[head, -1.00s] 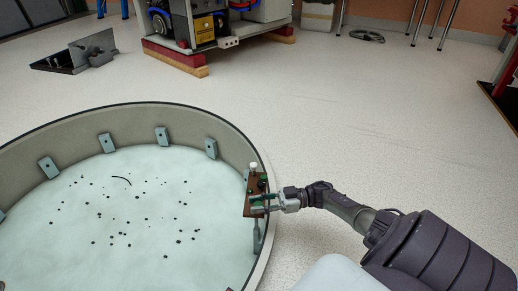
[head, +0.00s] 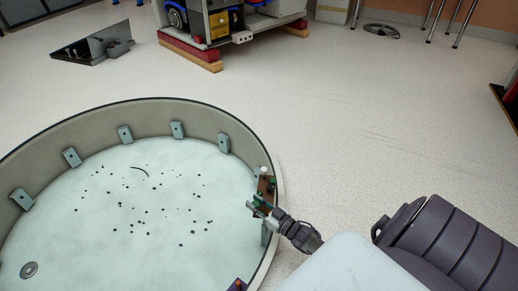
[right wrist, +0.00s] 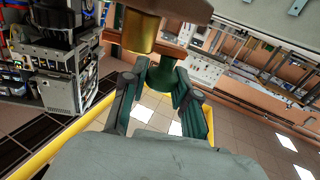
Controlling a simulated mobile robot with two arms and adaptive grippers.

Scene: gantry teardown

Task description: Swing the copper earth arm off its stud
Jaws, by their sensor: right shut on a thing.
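A brown mount (head: 265,186) with a white knob (head: 263,170) on top stands at the right rim of the round tank. My right gripper (head: 257,204) is at its lower part in the head view and covers some of it. In the right wrist view the two fingers (right wrist: 162,88) are closed around a green knob (right wrist: 158,74). A brown bar (right wrist: 172,49) lies just beyond the knob, and a brass cylinder (right wrist: 138,30) stands out beside it. I cannot tell for sure which part is the copper arm or its stud. My left gripper is not in view.
The round tank (head: 228,112) has a pale floor with dark specks and small blocks along its wall. A machine on red and wooden beams (head: 190,52) stands behind. A dark bracket (head: 92,46) lies at the back left. The floor on the right is clear.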

